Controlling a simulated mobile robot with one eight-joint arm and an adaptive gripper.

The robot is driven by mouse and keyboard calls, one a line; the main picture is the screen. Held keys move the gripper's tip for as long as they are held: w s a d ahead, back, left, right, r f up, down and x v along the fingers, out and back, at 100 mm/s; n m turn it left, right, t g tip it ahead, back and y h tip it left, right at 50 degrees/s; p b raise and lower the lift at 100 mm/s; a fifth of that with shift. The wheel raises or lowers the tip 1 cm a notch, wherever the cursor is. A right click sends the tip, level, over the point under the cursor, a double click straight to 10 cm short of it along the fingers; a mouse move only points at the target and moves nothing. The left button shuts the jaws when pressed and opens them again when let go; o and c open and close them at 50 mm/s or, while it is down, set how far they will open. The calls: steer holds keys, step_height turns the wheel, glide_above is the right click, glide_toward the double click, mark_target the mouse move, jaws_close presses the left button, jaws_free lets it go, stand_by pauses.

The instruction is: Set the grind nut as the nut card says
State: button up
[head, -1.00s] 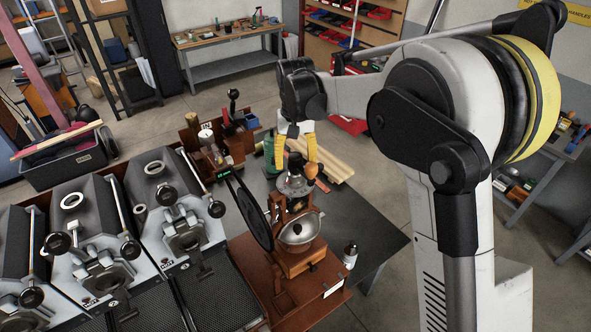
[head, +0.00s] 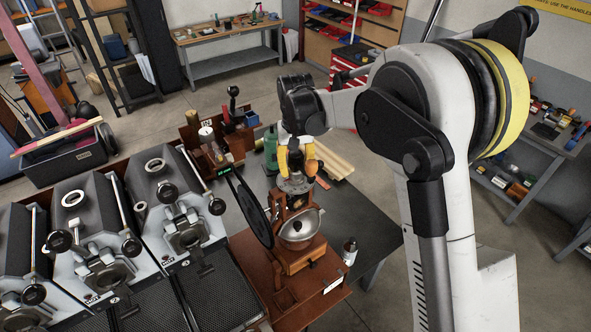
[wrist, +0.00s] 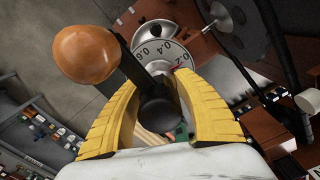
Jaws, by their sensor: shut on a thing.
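In the wrist view, the yellow fingers of my gripper (wrist: 162,100) are shut on a dark round nut (wrist: 160,110). The crank's orange-brown wooden knob (wrist: 86,54) is beside the left finger, on a dark arm. I cannot make out the nut card's text.
A dark round disc (head: 254,212) stands close left of the grinder. A small bottle (head: 350,252) stands at its right. The roaster machines (head: 85,240) fill the left. The dark bench is clear at right.

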steer(key=shift+n, duration=0.3)
steer(key=n+b, duration=0.3)
steer(key=shift+f, duration=0.15)
steer(key=shift+n+b, duration=1.3)
steer(key=shift+n, duration=1.2)
steer(key=o, duration=1.2)
